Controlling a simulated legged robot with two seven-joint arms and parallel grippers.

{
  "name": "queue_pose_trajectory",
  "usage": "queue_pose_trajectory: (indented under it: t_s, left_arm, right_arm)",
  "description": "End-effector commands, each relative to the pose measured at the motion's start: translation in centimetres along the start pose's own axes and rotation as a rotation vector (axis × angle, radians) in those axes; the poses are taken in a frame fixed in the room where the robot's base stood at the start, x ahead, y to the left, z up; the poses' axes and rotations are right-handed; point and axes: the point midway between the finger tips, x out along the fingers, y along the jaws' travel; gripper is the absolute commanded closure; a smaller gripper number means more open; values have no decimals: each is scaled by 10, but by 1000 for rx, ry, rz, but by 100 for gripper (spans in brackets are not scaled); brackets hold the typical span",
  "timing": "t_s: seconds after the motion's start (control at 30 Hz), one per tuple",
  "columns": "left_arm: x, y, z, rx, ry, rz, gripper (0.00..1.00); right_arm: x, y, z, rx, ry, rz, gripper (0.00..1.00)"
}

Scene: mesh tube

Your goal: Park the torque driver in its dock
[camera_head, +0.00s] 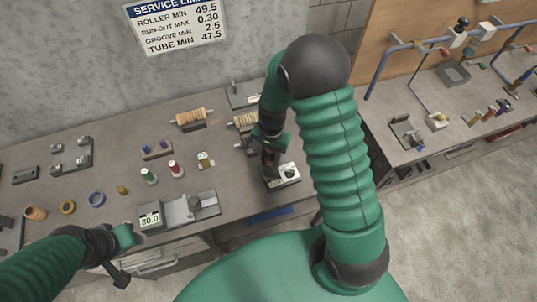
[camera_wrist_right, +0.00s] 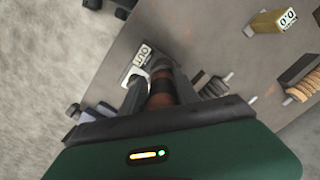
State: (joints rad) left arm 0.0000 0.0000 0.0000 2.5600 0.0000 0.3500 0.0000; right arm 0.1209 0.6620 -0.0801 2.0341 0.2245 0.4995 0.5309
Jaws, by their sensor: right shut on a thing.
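My right gripper (camera_head: 270,158) is over the bench near its front edge, pointing down. In the right wrist view its fingers (camera_wrist_right: 160,82) are shut on the torque driver (camera_wrist_right: 159,97), which shows as a brown-orange body with a dark band. The driver's lower end is hidden. A dark block with a pale labelled plate (camera_head: 287,173), which looks like the dock, is right at the gripper; its label also shows in the right wrist view (camera_wrist_right: 143,54). I cannot tell whether the driver touches it. My left gripper (camera_head: 121,272) hangs at the bench's front edge, its jaws unclear.
A gauge reading 50.0 (camera_head: 150,217) with a grey fixture (camera_head: 192,208) stands at the front of the bench. A second bench (camera_head: 425,125) is at the right.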

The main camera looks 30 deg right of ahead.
Motion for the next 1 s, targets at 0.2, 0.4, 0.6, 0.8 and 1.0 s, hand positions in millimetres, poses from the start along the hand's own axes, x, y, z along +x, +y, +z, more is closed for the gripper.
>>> queue_pose_trajectory:
  t_s: [0.2, 0.4, 0.6, 0.8, 1.0]
  left_arm:
    - [1, 0, 0, 0, 0, 0, 64]
    - [1, 0, 0, 0, 0, 0, 64]
    - [1, 0, 0, 0, 0, 0, 64]
    - [8, 0, 2, 0, 0, 0, 64]
    - [17, 0, 4, 0, 0, 0, 64]
  right_arm:
    - [1, 1, 0, 2, 0, 2, 48]
    - [1, 0, 0, 1, 0, 1, 37]
    - [0, 0, 0, 0, -1, 2, 37]
    - [-30, -1, -1, 0, 4, -4, 37]
    - [-89, -1, -2, 0, 5, -6, 37]
